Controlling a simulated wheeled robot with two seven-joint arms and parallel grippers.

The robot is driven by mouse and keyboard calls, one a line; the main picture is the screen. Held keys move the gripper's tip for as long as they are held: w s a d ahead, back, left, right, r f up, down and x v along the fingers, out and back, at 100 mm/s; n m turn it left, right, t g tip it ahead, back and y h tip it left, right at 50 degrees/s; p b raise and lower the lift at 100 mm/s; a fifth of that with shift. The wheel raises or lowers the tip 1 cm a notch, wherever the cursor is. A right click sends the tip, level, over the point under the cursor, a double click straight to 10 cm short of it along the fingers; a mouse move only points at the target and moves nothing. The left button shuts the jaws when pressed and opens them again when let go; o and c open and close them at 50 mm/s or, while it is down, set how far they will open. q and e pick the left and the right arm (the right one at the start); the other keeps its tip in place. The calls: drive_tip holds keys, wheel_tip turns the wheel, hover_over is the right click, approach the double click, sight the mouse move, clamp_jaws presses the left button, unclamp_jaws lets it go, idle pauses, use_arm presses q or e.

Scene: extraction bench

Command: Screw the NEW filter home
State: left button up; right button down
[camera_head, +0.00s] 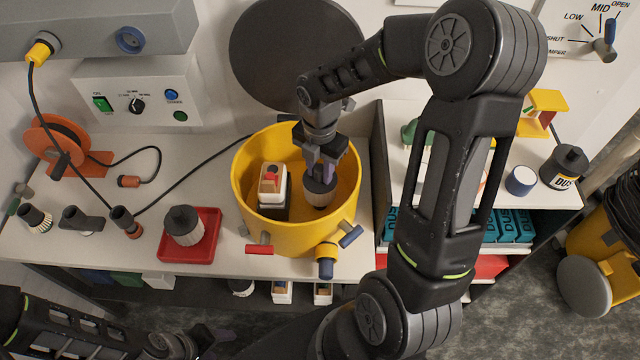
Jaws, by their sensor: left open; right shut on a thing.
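A yellow drum (240,190) stands open on the bench. A second filter (184,228), dark-capped and pleated, stands in a red tray (205,248) left of the drum. No label shows which filter is new. My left gripper (205,343) is low at the bottom edge, dim, open and away from the drum.
A pale block with a red top (270,178) stands inside the drum beside the held filter. A round dark disc (285,45) is behind the drum. Hose fittings (122,218) and an orange reel (50,145) are at left. A shelf unit (378,170) stands close on the right.

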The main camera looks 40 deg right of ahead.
drive_tip(key=m+b, duration=0.1)
drive_tip(key=m, duration=0.3)
drive_tip(key=shift+f+m+b, duration=0.15)
drive_tip(key=shift+m+b, duration=0.25)
drive_tip(key=m+b, duration=0.1)
drive_tip(key=m, duration=0.4)
drive_tip(key=m+b, duration=0.1)
drive_tip(key=m, duration=0.4)
drive_tip(key=shift+m, duration=0.4)
drive_tip(key=m+b, duration=0.1)
drive_tip(key=m, duration=0.4)
drive_tip(key=c, duration=1.1)
unclamp_jaws()
